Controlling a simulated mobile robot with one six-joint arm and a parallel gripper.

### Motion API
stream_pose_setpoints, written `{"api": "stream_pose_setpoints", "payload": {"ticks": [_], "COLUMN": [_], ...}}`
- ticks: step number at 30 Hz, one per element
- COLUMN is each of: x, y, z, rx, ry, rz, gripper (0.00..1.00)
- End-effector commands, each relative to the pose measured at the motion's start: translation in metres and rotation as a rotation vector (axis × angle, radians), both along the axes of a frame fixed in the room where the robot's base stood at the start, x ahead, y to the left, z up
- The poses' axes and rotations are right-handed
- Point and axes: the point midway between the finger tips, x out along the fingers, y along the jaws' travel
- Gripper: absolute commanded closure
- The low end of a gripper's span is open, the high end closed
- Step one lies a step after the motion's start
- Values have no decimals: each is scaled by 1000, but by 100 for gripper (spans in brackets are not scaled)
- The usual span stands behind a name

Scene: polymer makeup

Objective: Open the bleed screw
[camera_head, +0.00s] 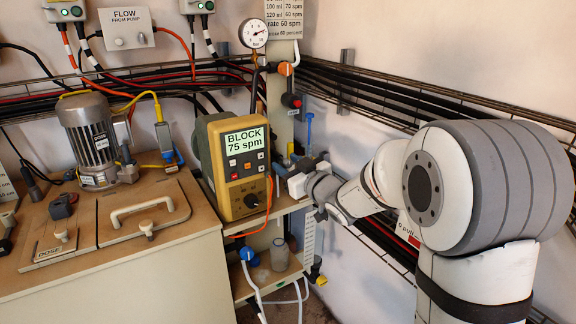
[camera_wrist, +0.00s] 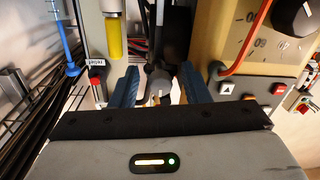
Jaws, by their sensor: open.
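The yellow-olive dosing pump (camera_head: 239,165) shows "BLOCK 75 spm" on its display; part of it also fills the upper right of the wrist view (camera_wrist: 235,40). My gripper (camera_head: 290,163) is at the pump's right side in the head view, where its tips are hard to make out. In the wrist view my gripper (camera_wrist: 160,85) has its two blue fingers apart. In the head view I cannot make out the screw.
A red knob labelled "relief" (camera_wrist: 96,78) and a blue-handled rod (camera_wrist: 68,45) are left of the fingers. An orange cable (camera_wrist: 250,45) runs close on the right. A pressure gauge (camera_head: 253,34) is above the pump; wire racks of black cables (camera_head: 370,88) line the wall.

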Motion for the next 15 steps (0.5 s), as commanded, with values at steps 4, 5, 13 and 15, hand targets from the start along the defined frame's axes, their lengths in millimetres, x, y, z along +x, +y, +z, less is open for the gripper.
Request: {"api": "stream_pose_setpoints", "payload": {"ticks": [4, 5, 13, 15], "x": [1, 1, 0, 0], "y": [1, 1, 1, 1], "z": [0, 0, 1, 1], "rx": [1, 1, 1, 1], "ry": [-1, -1, -1, -1], "rz": [0, 0, 0, 0], "gripper": [58, 58, 75, 81]}}
